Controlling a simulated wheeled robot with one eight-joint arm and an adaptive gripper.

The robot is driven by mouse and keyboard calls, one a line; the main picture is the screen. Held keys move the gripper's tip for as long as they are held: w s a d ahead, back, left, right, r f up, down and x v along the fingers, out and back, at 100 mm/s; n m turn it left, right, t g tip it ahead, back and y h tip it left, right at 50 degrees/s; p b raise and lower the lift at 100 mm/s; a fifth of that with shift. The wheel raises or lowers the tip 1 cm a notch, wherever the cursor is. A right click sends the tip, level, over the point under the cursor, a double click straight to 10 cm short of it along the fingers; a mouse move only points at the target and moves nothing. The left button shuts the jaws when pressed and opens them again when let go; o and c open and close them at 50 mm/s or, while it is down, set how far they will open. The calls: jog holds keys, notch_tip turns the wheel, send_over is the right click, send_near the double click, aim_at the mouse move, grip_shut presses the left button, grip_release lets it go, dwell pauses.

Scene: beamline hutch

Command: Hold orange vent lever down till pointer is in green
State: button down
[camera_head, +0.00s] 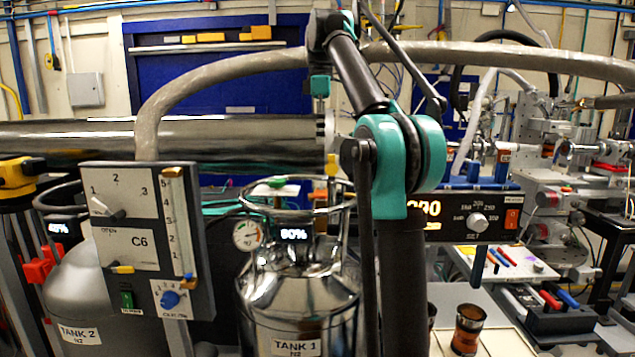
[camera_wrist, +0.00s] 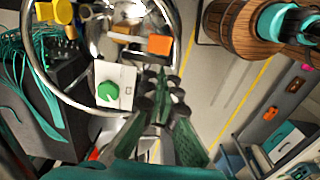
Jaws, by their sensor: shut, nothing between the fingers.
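Tank 1 (camera_head: 298,300) is a shiny steel vessel with a ring handle around its top. A round gauge (camera_head: 247,235) sits at its upper left; its pointer is too small to read. In the wrist view an orange piece, seemingly the vent lever (camera_wrist: 159,45), sits inside the tank's ring (camera_wrist: 75,105). A green knob (camera_wrist: 108,92) on a white plate lies left of my fingers. My gripper (camera_wrist: 163,82) is shut and empty, its tips just below the orange piece in the picture; I cannot tell whether they touch. My gripper is not clear in the head view.
An 80% display (camera_head: 294,234) stands beside the gauge. A control panel C6 (camera_head: 140,235) stands left of Tank 1, in front of Tank 2 (camera_head: 80,290). A wooden barrel-like object (camera_wrist: 238,25) is at the upper right of the wrist view, with floor between.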

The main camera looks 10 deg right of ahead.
aim_at(320, 193)
dwell(0.4)
notch_tip(320, 193, down, 14)
jog(key=shift+r, duration=0.1)
dwell(0.6)
jog(key=shift+s+f+t, duration=0.25)
jog(key=shift+f+t, duration=0.25)
jog(key=shift+f, duration=0.45)
jog(key=shift+r, duration=0.15)
dwell(2.9)
jog(key=shift+r, duration=0.65)
